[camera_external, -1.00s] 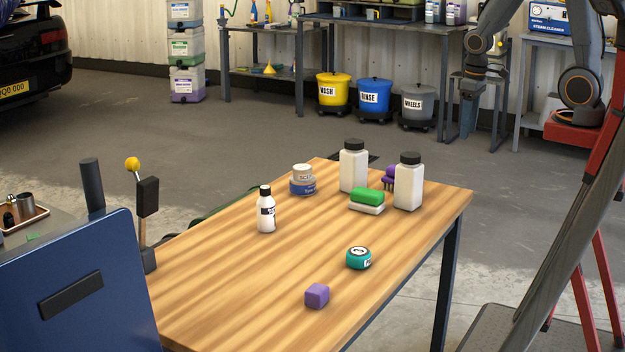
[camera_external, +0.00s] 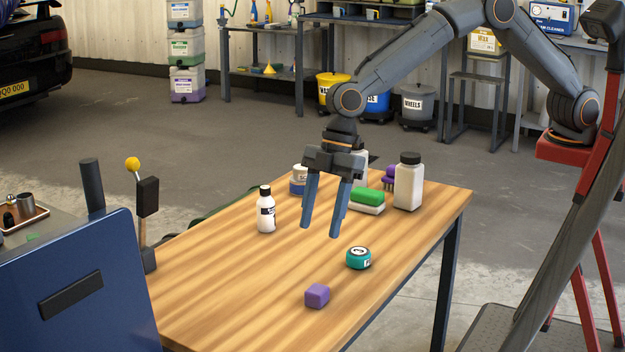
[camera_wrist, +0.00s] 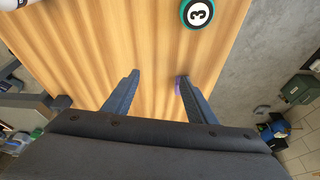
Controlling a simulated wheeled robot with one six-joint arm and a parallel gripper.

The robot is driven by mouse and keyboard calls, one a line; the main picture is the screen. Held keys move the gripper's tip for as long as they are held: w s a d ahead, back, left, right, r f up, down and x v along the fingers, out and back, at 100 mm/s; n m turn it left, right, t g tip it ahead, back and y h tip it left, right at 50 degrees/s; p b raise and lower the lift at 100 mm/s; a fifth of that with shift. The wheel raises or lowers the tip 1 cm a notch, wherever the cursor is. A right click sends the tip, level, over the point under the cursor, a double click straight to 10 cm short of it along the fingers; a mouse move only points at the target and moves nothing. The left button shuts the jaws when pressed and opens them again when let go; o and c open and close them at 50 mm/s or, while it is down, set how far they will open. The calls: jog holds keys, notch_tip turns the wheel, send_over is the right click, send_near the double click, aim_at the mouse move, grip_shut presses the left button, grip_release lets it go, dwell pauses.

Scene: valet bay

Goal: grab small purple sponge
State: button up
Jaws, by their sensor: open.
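The small purple sponge (camera_external: 317,296) is a block lying on the wooden table (camera_external: 215,290) towards its near edge. My gripper (camera_external: 320,231) is open and empty, pointing down above the table, farther back than the sponge and clearly higher. In the wrist view my two fingers (camera_wrist: 158,76) are spread apart with only bare wood between them. A sliver of purple (camera_wrist: 177,88) shows beside the right finger, which hides most of it; it appears to be the sponge.
A teal round tin (camera_external: 359,258) stands just behind the sponge, also in the wrist view (camera_wrist: 198,13). A small white bottle (camera_external: 266,212), a green-and-white block (camera_external: 366,201) and a large white bottle (camera_external: 408,183) stand farther back. The table's left front is clear.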

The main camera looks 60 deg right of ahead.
jog(key=n, duration=0.2)
send_near(317, 288)
jog(key=f, duration=0.1)
jog(key=shift+p+x, duration=0.85)
jog(key=shift+x, duration=2.9)
jog(key=shift+a, duration=0.15)
jog(key=shift+c, duration=0.6)
jog(key=c, duration=1)
